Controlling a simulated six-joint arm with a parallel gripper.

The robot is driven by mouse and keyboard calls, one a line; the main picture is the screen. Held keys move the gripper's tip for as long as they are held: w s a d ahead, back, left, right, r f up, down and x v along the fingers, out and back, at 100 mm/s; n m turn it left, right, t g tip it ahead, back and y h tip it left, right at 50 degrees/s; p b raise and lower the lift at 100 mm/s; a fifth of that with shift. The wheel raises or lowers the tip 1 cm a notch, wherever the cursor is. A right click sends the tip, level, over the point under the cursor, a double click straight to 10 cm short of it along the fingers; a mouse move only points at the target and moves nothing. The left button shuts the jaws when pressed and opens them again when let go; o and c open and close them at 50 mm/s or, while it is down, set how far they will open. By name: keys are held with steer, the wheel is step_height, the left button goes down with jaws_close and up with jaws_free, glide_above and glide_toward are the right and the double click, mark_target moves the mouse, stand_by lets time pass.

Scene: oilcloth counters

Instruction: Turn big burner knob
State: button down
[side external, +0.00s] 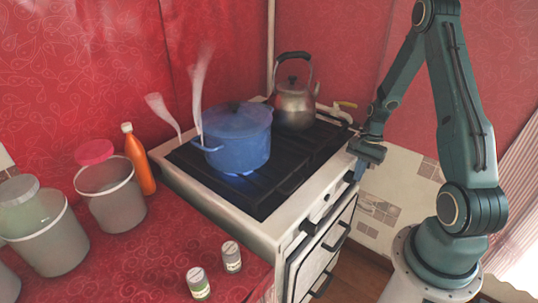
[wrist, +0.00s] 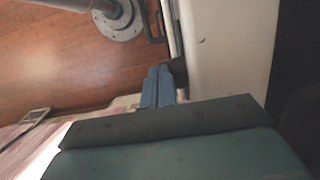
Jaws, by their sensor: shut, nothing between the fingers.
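My gripper (side external: 360,174) is shut and empty, its fingers pointing down beside the far end of the stove's front edge in the side view. In the wrist view the closed blue fingers (wrist: 158,84) lie beside a dark rounded knob (wrist: 177,72) on the pale stove front. I cannot tell whether they touch it. The white stove (side external: 235,215) has a small dark knob-like part (side external: 326,198) on its front, nearer the camera than my gripper. Which knob is the big one is unclear. A blue pot (side external: 240,140) sits over a lit blue flame (side external: 240,177).
A metal kettle (side external: 294,106) stands on the back burner. Oven handles (side external: 337,237) stick out below the front edge. Two small jars (side external: 198,284), an orange bottle (side external: 138,160) and several buckets (side external: 112,195) stand on the red counter. Open floor (wrist: 60,60) lies before the stove.

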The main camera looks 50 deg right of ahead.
mark_target(354, 182)
steer(key=shift+a+h, duration=0.35)
steer(key=shift+h, duration=0.55)
stand_by(0.3)
steer(key=shift+a+f+h, duration=0.15)
steer(key=shift+a+h, duration=0.1)
steer(key=shift+h, duration=0.35)
steer(key=shift+a+f, duration=0.75)
steer(key=shift+a, duration=0.1)
steer(key=shift+a+f, duration=0.1)
steer(key=shift+f, duration=0.2)
stand_by(1.1)
